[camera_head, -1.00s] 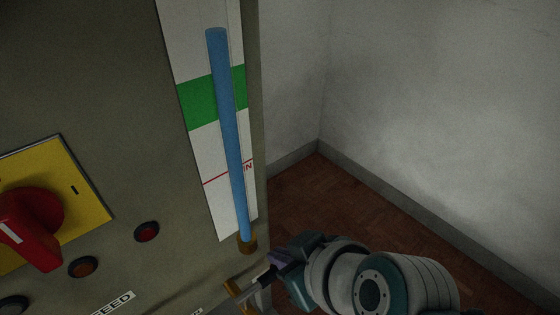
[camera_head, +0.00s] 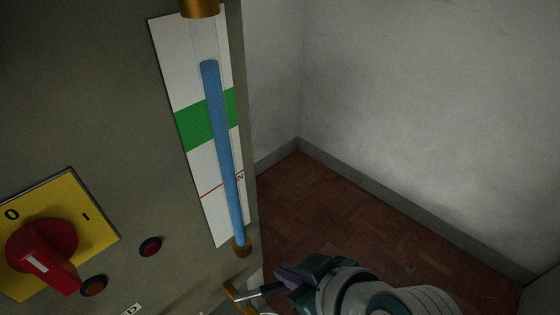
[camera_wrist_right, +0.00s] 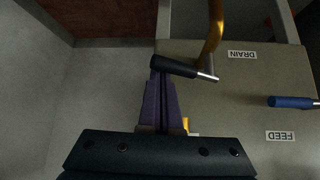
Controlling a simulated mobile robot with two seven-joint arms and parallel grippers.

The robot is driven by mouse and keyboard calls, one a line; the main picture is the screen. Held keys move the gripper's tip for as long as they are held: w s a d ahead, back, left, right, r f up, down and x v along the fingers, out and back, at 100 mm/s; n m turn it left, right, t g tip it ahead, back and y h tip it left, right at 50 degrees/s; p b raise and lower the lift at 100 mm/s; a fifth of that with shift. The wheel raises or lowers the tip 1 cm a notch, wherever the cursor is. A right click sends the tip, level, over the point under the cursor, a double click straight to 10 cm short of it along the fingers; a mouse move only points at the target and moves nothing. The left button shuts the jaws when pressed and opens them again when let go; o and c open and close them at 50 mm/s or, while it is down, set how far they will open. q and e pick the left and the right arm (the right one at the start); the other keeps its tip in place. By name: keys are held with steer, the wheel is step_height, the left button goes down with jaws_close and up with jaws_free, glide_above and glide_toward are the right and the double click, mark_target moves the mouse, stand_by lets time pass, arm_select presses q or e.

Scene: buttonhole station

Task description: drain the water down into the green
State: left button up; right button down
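The blue water column (camera_head: 222,150) stands in an upright sight tube on a white scale. Its top is above the green band (camera_head: 194,126); a red line crosses lower down. The drain lever has a black grip (camera_wrist_right: 176,66) on a metal rod, beside a curved brass pipe (camera_wrist_right: 215,35) and the DRAIN label (camera_wrist_right: 242,54). My right gripper (camera_wrist_right: 163,78) has its purple fingers close together, tips at the black grip, which lies across them. The right gripper (camera_head: 282,276) also shows low in the head view. My left gripper is out of view.
A blue feed handle (camera_wrist_right: 290,102) sits right of the drain lever, near the FEED label (camera_wrist_right: 280,135). The panel carries a red rotary switch (camera_head: 42,250) on a yellow plate and round buttons. Open floor (camera_head: 330,215) and a wall lie to the right.

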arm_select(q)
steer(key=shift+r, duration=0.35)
arm_select(e)
steer(key=shift+s+d, duration=0.1)
steer(key=shift+s, duration=0.35)
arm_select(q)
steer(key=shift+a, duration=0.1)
arm_select(e)
steer(key=shift+s+f, duration=0.1)
steer(key=shift+s, duration=0.05)
arm_select(q)
steer(key=shift+p, duration=0.3)
